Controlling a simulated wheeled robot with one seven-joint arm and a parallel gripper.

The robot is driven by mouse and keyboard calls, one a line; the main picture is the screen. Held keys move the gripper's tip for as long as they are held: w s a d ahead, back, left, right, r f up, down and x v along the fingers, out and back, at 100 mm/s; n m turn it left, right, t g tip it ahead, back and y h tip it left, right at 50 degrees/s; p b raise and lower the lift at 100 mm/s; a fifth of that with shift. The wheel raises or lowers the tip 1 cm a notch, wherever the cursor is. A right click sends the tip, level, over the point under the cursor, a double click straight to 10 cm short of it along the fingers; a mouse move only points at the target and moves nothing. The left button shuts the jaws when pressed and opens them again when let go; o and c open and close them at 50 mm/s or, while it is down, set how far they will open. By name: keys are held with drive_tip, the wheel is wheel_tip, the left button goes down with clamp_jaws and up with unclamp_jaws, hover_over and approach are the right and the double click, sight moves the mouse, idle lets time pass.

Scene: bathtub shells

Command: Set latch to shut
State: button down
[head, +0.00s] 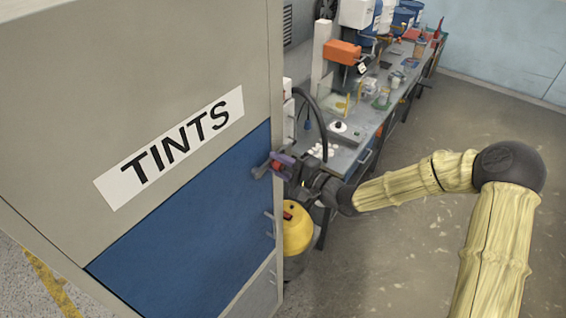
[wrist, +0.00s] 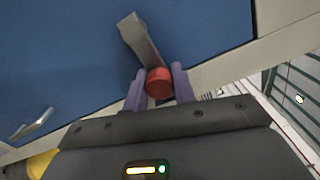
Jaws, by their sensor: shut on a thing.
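The latch (wrist: 141,38) is a grey metal lever with a red round end (wrist: 159,81), mounted on the blue door panel (wrist: 70,50) close to its edge. In the wrist view the lever runs at a slant from the panel to the red end. My gripper (wrist: 158,88) has purple fingers, one on each side of the red end, and is shut on it. In the head view my gripper (head: 272,165) is at the right edge of the blue panel (head: 190,225), below the TINTS label (head: 170,147). The latch is mostly hidden there by the fingers.
A second metal handle (wrist: 32,124) is on a panel beside the latch. A yellow container (head: 297,230) stands below my gripper. A cluttered workbench (head: 345,155) is behind, with an orange device (head: 341,52). The floor (head: 400,245) at right is clear.

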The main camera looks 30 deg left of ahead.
drive_tip(key=c, duration=1.1)
unclamp_jaws()
drive_tip(key=shift+c, duration=0.2)
drive_tip(key=shift+d, duration=0.1)
drive_tip(key=shift+d+f+b, duration=0.15)
drive_tip(key=shift+d+b, duration=0.25)
drive_tip(key=shift+d, duration=0.1)
drive_tip(key=s+d+b, duration=0.2)
drive_tip(key=d+b, duration=0.3)
drive_tip(key=d, duration=1.1)
drive_tip(key=shift+s, duration=0.2)
